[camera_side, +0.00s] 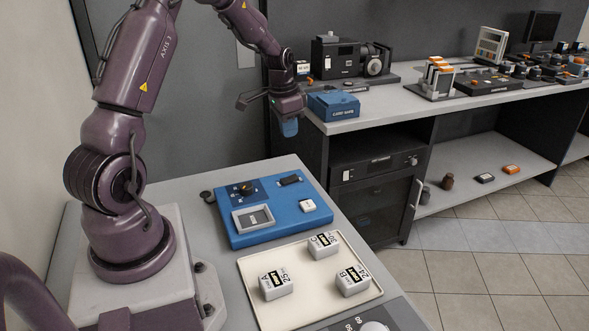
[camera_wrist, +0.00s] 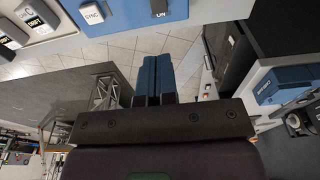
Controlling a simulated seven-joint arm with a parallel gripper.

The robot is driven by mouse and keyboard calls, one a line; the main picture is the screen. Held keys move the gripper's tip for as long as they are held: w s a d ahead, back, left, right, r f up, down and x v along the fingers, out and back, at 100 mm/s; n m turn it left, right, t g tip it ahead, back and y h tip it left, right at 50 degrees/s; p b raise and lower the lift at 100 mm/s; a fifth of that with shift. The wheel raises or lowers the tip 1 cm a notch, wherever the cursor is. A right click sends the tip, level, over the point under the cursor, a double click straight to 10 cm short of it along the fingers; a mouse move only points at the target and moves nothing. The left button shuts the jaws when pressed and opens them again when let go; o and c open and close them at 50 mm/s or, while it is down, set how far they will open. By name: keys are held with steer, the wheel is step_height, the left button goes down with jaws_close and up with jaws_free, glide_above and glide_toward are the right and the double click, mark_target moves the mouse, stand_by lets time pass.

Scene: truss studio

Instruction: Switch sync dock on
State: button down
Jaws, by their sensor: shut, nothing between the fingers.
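The blue dock (camera_side: 262,232) lies on the table in the side view. It has a dark knob (camera_side: 244,188), a black rocker-like part (camera_side: 290,180), a grey screen (camera_side: 253,218) and a white button (camera_side: 308,206). In the wrist view the dock's edge (camera_wrist: 125,22) is at the top, with the white button marked SYNC (camera_wrist: 92,13) and part of the black piece (camera_wrist: 160,3). My gripper (camera_side: 289,128) is above and beyond the dock's far right side, apart from it. Its blue fingers (camera_wrist: 154,80) are together and empty.
A cream tray (camera_side: 262,262) with white battery-like blocks (camera_side: 275,284) lies in front of the dock. A blue card box (camera_side: 333,106) stands on the bench at the back right, close to my gripper. A gap with tiled floor (camera_wrist: 125,50) lies beside the table.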

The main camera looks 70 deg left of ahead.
mark_target(291, 178)
steer(key=f, duration=0.4)
steer(key=w+f, duration=0.1)
steer(key=f, duration=0.7)
steer(key=shift+w+f, duration=0.25)
steer(key=shift+w+f, duration=0.1)
steer(key=shift+f, duration=0.2)
steer(key=shift+s, duration=0.2)
steer(key=shift+s+r, duration=0.25)
steer(key=shift+s, duration=0.4)
